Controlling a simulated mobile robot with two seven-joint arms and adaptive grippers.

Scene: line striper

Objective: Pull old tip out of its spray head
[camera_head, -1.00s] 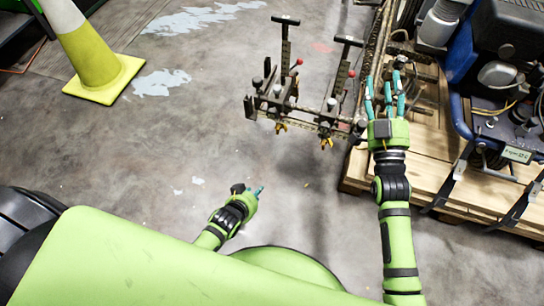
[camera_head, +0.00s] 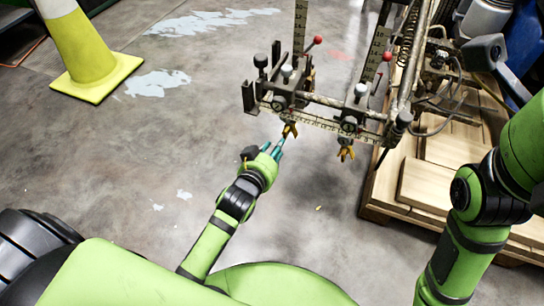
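The line striper's bar (camera_head: 322,121) carries two hanging spray heads, each with a yellow tip at its lower end. The left yellow tip (camera_head: 289,130) and the right yellow tip (camera_head: 346,153) are in place below the bar. I cannot tell which is the old one. My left gripper (camera_head: 279,147) has its teal fingertips just below and left of the left tip. I cannot tell whether they touch it, or how far apart the fingers are. My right arm (camera_head: 482,205) rises on the right; its gripper is out of view.
A wooden pallet (camera_head: 425,187) lies under the machine at the right. A red-knobbed lever (camera_head: 317,40) and upright posts stand above the bar. A yellow-and-white cone (camera_head: 82,55) stands at the far left. The concrete floor (camera_head: 190,130) between is clear.

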